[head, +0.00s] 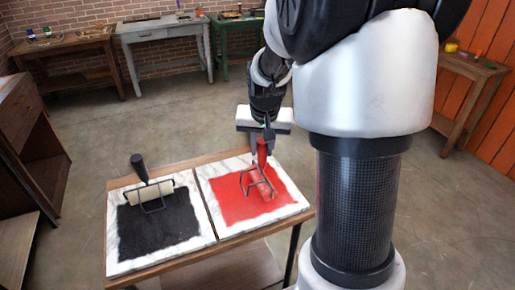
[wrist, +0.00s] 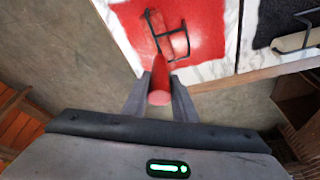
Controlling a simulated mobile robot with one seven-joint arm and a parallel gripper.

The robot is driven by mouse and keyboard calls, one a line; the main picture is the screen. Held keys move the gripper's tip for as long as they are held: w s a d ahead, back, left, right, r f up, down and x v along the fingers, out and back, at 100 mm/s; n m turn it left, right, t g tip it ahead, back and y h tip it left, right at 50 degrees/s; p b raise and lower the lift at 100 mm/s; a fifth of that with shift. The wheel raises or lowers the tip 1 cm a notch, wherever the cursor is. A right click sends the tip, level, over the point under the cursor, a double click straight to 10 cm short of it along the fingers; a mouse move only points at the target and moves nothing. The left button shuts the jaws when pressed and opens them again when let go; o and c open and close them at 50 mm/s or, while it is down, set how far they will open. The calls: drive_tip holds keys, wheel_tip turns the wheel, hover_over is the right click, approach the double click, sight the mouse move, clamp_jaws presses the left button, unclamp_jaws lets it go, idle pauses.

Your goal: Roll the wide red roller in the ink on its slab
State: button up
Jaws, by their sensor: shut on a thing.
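The wide red roller (head: 262,188) has a red handle and a dark wire frame. My gripper (head: 264,140) is shut on its upright handle, above the red slab. In the wrist view the red handle (wrist: 160,92) sits between my gripper's two fingers (wrist: 160,88). The roller's drum is at the red ink (head: 238,204) on the right marble slab (head: 292,206); the drum blends with the ink, and I cannot tell whether it touches. The wrist view also shows the red ink (wrist: 205,22) around the roller's frame.
A left marble slab (head: 114,250) holds black ink (head: 165,228) and a roller with a black handle (head: 139,167). Both slabs stand on a small wooden table (head: 235,238). A wooden cabinet (head: 25,130) is at the left; benches line the back wall. Open floor surrounds the table.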

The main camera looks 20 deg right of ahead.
drive_tip(key=d, duration=0.3)
drive_tip(key=shift+w+d+r, duration=0.1)
drive_tip(key=shift+d, duration=0.3)
drive_tip(key=shift+r+p, duration=1.85)
drive_tip(key=shift+r, duration=0.65)
